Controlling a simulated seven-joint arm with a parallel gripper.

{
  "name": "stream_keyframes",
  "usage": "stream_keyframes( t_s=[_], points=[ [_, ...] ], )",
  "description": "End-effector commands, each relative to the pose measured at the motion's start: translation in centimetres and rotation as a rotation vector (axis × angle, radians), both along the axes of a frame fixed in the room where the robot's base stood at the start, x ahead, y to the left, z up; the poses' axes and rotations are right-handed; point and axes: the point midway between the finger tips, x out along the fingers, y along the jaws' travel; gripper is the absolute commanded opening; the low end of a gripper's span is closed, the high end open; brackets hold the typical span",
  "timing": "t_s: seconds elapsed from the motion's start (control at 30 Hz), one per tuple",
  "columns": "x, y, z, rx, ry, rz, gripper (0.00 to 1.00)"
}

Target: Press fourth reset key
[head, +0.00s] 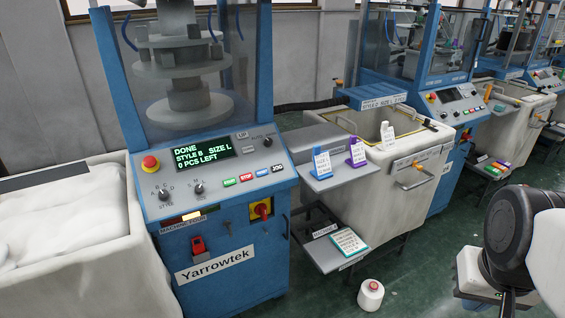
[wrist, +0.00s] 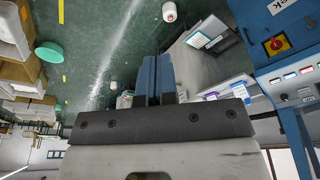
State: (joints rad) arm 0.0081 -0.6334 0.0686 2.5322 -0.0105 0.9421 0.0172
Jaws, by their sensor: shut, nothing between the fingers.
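The machine labelled Machine Four (head: 225,255) is blue and stands left of centre in the head view. Its screen (head: 205,151) reads DONE, STYLE B, SIZE L, 0 PCS LEFT.
A red emergency button (head: 150,162) and a red-yellow switch (head: 261,209) are on the machine. A white cone (head: 370,296) is on the green floor. More machines stand behind.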

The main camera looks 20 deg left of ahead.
Motion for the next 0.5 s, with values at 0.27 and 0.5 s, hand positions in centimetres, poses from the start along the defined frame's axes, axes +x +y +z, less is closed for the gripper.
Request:
stream_keyframes(
  t_s=[0.27,0.5],
  points=[
    [0.1,0.0,0.0,-0.003,0.0,0.002,0.0],
    [1.6,0.1,0.3,-0.042,0.005,0.028,0.0]
  ],
)
